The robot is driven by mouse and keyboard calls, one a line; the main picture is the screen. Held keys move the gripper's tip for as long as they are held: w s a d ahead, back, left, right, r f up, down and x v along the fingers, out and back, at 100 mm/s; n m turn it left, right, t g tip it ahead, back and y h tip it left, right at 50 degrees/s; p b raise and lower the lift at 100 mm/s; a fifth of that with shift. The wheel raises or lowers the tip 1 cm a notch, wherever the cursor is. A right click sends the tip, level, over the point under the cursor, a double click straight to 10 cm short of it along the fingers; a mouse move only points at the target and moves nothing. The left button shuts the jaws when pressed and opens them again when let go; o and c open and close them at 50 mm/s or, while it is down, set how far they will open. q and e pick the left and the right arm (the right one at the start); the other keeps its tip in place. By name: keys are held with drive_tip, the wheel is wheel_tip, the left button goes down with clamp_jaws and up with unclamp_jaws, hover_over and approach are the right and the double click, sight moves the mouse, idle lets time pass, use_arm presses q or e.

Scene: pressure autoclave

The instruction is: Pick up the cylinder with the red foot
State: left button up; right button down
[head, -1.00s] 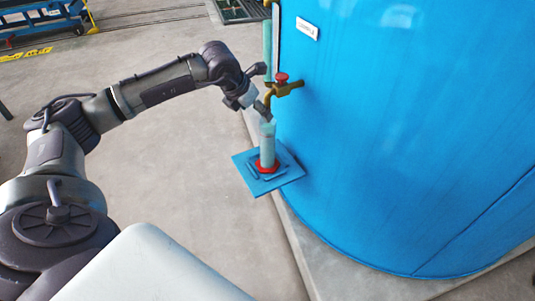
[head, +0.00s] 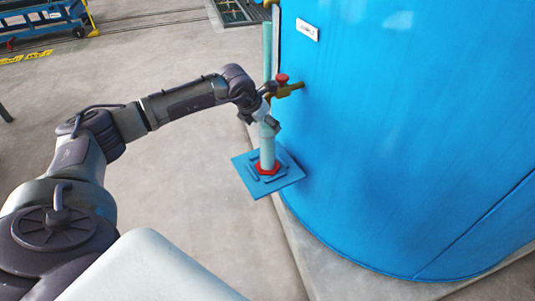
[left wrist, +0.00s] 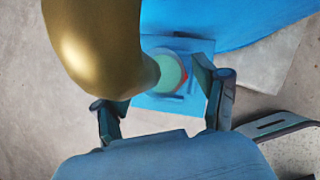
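The cylinder (head: 267,152) is pale teal and clear, with a red foot (head: 267,168), and stands upright on a small blue platform (head: 286,180) in the head view. My left gripper (head: 268,126) is at its upper part, just below the tap. In the left wrist view the cylinder's round top (left wrist: 171,72) lies between the spread fingers of my left gripper (left wrist: 163,105), with gaps on both sides. A little of the red foot shows beside it. The gripper is open. My right gripper is not in view.
A brass tap (head: 288,90) with a red knob juts from the large blue tank (head: 400,130) right above the cylinder. It looms large and close in the left wrist view (left wrist: 95,45). A vertical sight tube (head: 267,50) stands behind. Bare floor lies left.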

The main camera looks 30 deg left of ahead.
use_arm(q)
clamp_jaws()
drive_tip(key=shift+r, duration=0.1)
drive_tip(key=shift+r, duration=0.1)
